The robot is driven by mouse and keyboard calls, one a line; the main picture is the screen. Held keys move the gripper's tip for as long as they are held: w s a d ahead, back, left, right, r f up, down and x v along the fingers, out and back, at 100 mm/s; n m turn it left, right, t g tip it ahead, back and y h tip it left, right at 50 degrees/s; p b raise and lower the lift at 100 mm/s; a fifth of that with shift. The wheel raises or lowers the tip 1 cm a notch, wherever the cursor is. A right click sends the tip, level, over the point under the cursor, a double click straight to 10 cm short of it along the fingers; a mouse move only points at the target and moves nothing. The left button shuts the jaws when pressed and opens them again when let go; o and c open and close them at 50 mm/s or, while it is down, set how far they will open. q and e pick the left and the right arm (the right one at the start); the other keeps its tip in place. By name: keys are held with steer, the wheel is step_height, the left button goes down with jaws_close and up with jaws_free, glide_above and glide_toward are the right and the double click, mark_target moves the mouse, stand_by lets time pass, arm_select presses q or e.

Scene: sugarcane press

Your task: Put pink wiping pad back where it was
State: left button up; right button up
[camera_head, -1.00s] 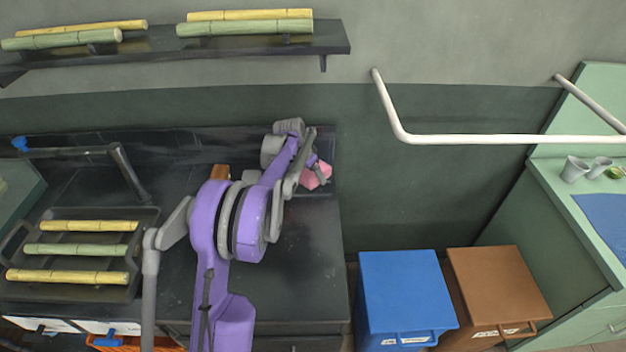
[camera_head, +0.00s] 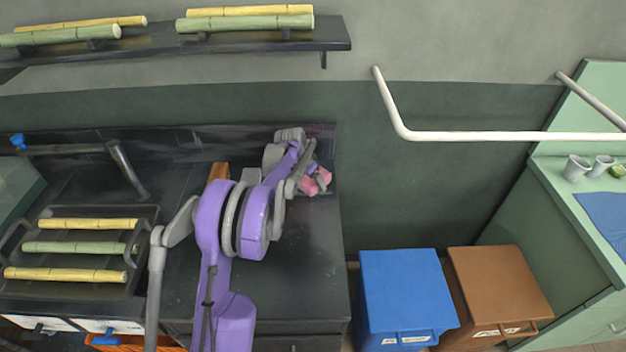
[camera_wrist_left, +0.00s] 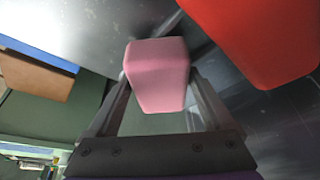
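The pink wiping pad (camera_head: 311,186) is at the far right end of the dark counter (camera_head: 300,265), partly hidden by my left gripper (camera_head: 318,180). In the left wrist view the pad (camera_wrist_left: 158,75) sits between the fingertips of my left gripper (camera_wrist_left: 160,100), with a finger on each side. The fingers look closed against its sides. I cannot tell for certain whether the pad touches the counter. My right gripper is not in view.
A red object (camera_wrist_left: 262,35) is close beside the pad in the left wrist view. A tray (camera_head: 75,285) with sugarcane pieces is at the left. Blue (camera_head: 405,290) and brown (camera_head: 498,285) bins stand right of the counter. The counter's front right is clear.

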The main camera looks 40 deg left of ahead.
arm_select(q)
steer(key=shift+o, duration=0.7)
steer(key=shift+r, duration=0.15)
steer(key=shift+r+p, duration=0.35)
steer(key=shift+r, duration=0.05)
steer(key=v, duration=1.2)
steer(key=s+d+r, duration=0.1)
steer(key=s+d, duration=0.4)
steer(key=d, duration=0.5)
steer(key=s+d+r, duration=0.1)
steer(key=s+d, duration=0.4)
steer(key=d, duration=0.4)
steer(key=s+d+f, duration=0.3)
steer(key=s+d, duration=0.2)
steer(key=s, duration=0.3)
steer(key=s+d+f+n, duration=0.1)
steer(key=s+d+f, duration=0.2)
steer(key=s+d, duration=0.3)
steer(key=shift+s+f+t, duration=0.4)
steer(key=shift+s, duration=0.75)
